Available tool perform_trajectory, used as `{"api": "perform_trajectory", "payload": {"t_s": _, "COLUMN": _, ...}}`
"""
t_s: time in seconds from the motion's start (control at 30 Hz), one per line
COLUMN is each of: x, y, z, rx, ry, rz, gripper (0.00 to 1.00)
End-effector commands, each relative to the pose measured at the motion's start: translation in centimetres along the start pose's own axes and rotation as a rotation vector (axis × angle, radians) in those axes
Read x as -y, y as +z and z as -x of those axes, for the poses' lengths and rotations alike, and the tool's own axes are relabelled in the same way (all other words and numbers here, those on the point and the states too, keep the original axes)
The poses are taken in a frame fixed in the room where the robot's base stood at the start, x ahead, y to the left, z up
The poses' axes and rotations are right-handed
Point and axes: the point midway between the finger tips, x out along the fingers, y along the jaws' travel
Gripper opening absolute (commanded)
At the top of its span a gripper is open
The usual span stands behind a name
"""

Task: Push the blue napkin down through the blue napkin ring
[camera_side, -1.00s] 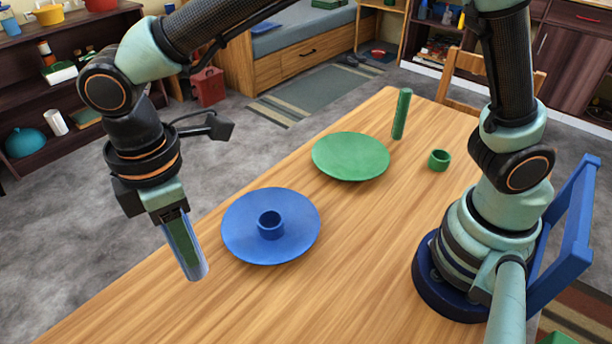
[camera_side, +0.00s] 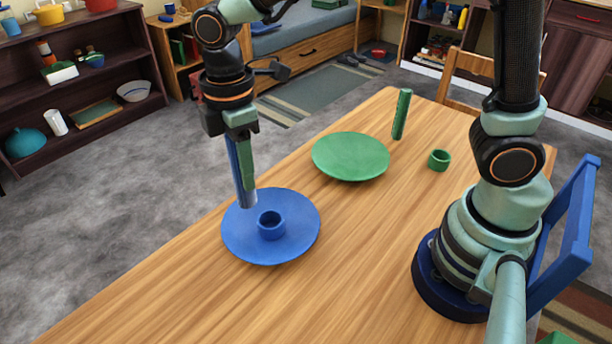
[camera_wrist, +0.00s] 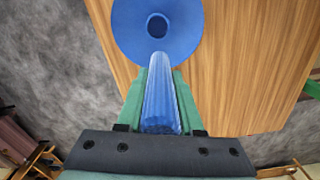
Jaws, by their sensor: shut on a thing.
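The blue napkin (camera_wrist: 160,98) is a rolled, upright-held cylinder between the green fingers of my gripper (camera_side: 243,172). My gripper is shut on it. In the side view the lower end of the napkin (camera_side: 246,196) shows below the fingers, in front of the blue plate's far left part in the picture. The blue napkin ring (camera_side: 271,226) stands open end up on the middle of the blue plate (camera_side: 290,246). In the wrist view the ring (camera_wrist: 157,25) lies just beyond the napkin's tip, and the two look apart.
A green plate (camera_side: 350,157) lies farther back on the wooden table (camera_side: 330,270). A green rolled napkin (camera_side: 401,114) stands upright behind it, and a green napkin ring (camera_side: 439,160) is to its right. The table's front middle is clear.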

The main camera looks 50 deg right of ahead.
Motion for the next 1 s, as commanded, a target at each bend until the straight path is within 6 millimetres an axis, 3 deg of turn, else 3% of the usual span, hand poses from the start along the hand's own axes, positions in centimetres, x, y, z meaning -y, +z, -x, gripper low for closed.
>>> {"api": "perform_trajectory", "payload": {"t_s": 0.1, "x": -0.6, "y": 2.6, "z": -1.4, "rx": 0.001, "ry": -0.001, "rz": -0.004, "gripper": 0.00}}
{"api": "perform_trajectory", "payload": {"t_s": 0.23, "x": -0.8, "y": 3.9, "z": -2.2, "rx": 0.000, "ry": 0.000, "rz": -0.001, "gripper": 0.00}}
{"api": "perform_trajectory", "payload": {"t_s": 1.0, "x": -0.8, "y": 4.1, "z": -6.7, "rx": 0.000, "ry": 0.000, "rz": 0.001, "gripper": 0.00}}
